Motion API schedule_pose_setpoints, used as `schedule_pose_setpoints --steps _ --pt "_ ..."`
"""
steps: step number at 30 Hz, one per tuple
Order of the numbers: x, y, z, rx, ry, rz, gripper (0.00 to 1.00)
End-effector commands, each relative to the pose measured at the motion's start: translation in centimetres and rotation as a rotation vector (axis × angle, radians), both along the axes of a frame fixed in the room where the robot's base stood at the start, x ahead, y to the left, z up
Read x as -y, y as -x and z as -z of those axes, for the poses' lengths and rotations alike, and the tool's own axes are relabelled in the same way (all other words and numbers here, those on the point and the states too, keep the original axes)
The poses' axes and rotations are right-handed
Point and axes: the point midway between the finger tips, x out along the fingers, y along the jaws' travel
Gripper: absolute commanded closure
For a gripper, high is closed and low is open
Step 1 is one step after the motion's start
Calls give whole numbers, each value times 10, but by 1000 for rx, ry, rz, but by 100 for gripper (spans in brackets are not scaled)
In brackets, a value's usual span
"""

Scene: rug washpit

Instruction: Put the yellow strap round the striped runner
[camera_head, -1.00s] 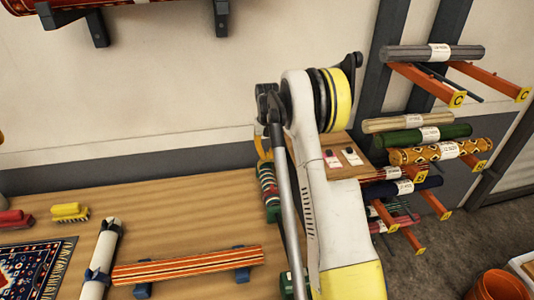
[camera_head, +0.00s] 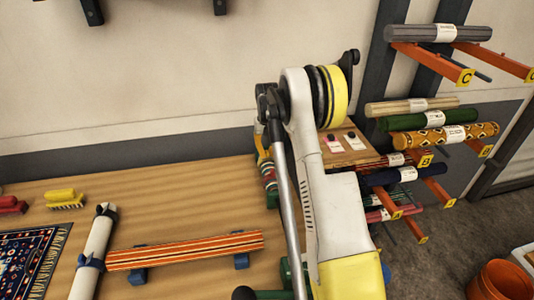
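The striped runner (camera_head: 185,250) is a slim roll with orange, red and pale stripes. It lies across two blue supports on the wooden table, with no yellow band visible around it. A curved yellow piece (camera_head: 262,147), perhaps the yellow strap, shows just left of my arm at the table's back. It is partly hidden, and I cannot tell what holds it. My arm rises through the middle of the view. I cannot make out my gripper's fingers in this view.
A white roll (camera_head: 95,255) with a blue band lies left of the runner, beside a patterned rug (camera_head: 30,255) and brushes (camera_head: 65,199). A rack of rolls (camera_head: 440,118) and orange bucket (camera_head: 500,280) stand right.

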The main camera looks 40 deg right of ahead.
Motion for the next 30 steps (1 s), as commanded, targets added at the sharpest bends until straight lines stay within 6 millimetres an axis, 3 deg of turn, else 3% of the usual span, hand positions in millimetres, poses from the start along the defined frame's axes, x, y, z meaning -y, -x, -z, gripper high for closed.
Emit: schedule_pose_setpoints --steps 4,6,7,15,19,30 --pt "0 0 0 0 0 0 100" --pt "0 0 0 0 0 0 70" --pt "0 0 0 0 0 0 69" --pt "0 0 -1 0 0 0 69" --pt "0 0 -11 0 0 0 69" --pt "0 0 -89 0 0 0 69"
